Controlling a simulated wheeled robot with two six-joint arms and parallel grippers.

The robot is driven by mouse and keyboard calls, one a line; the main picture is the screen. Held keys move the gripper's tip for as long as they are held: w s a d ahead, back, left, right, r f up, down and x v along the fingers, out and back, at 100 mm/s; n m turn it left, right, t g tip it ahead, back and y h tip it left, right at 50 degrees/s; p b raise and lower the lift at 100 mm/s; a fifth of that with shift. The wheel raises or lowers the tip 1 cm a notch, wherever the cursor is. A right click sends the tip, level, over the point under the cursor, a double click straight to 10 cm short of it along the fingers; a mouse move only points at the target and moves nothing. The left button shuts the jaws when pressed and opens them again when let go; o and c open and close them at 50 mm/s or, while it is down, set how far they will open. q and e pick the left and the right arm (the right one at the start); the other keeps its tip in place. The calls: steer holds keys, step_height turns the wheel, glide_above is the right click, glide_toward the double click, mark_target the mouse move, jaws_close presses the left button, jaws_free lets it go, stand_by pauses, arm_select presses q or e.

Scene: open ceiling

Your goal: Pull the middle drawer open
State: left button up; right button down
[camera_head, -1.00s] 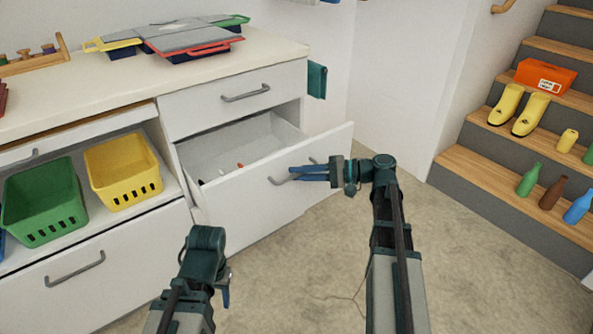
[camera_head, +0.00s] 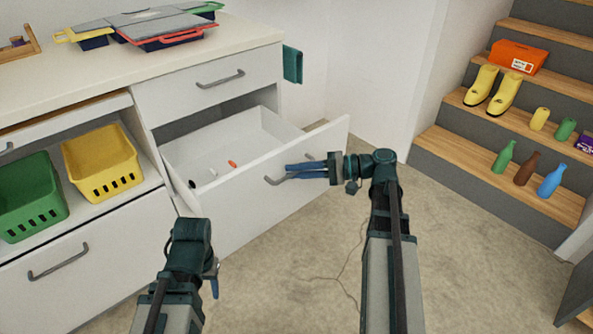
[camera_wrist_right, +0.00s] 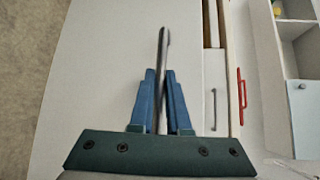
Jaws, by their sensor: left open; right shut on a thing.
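The middle drawer (camera_head: 248,214) of the white cabinet stands well out, below the closed top drawer (camera_head: 180,99). A few small items, one of them red (camera_head: 232,164), lie on its floor. My right gripper (camera_head: 292,174) is shut on the drawer's grey bar handle (camera_head: 275,180). In the right wrist view the blue fingers (camera_wrist_right: 162,105) sit on both sides of the handle (camera_wrist_right: 163,60). My left gripper (camera_head: 214,279) hangs low in front of the cabinet, apart from the drawer; its fingers are mostly hidden behind the wrist.
A green basket (camera_head: 32,197) and a yellow basket (camera_head: 103,164) stand on the open shelf at left. Flat cases (camera_head: 160,27) lie on the counter. Stairs (camera_head: 470,165) with boots, bottles and an orange box rise at right.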

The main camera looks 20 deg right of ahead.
steer(key=c, duration=0.9)
jaws_free()
steer(key=p+v, duration=0.2)
steer(key=v, duration=1.2)
steer(key=shift+a, duration=0.1)
steer(key=shift+a, duration=0.1)
